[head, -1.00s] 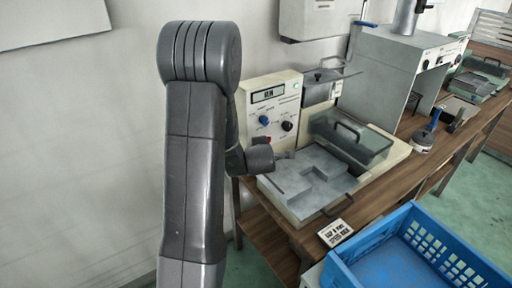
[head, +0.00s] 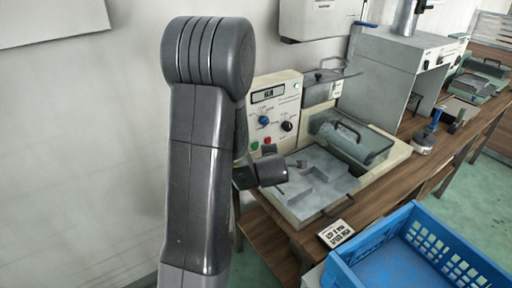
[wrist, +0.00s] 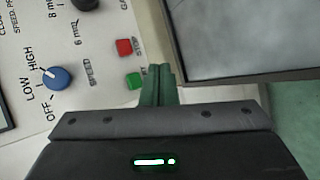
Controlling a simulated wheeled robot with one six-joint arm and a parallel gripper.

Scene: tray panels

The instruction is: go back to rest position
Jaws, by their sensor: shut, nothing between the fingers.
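My gripper (wrist: 161,82) is shut and empty in the wrist view, its two greenish fingers pressed together. Beyond it is the cream control panel (wrist: 60,130) with a blue knob (wrist: 58,77), a red button (wrist: 124,47) and a green button (wrist: 134,80). The fingertips appear just right of the green button; whether they touch anything is unclear. In the head view my arm stands upright at the left. Its wrist end is in front of the panel's lower part, by the left edge of the grey tray (head: 325,192). The fingers are hard to make out there.
A clear-lidded box with a handle (head: 352,143) sits behind the tray. A small label card (head: 336,233) lies at the bench's front edge. A blue crate (head: 375,244) is at the lower right. A grey cabinet (head: 385,75) stands further along the bench.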

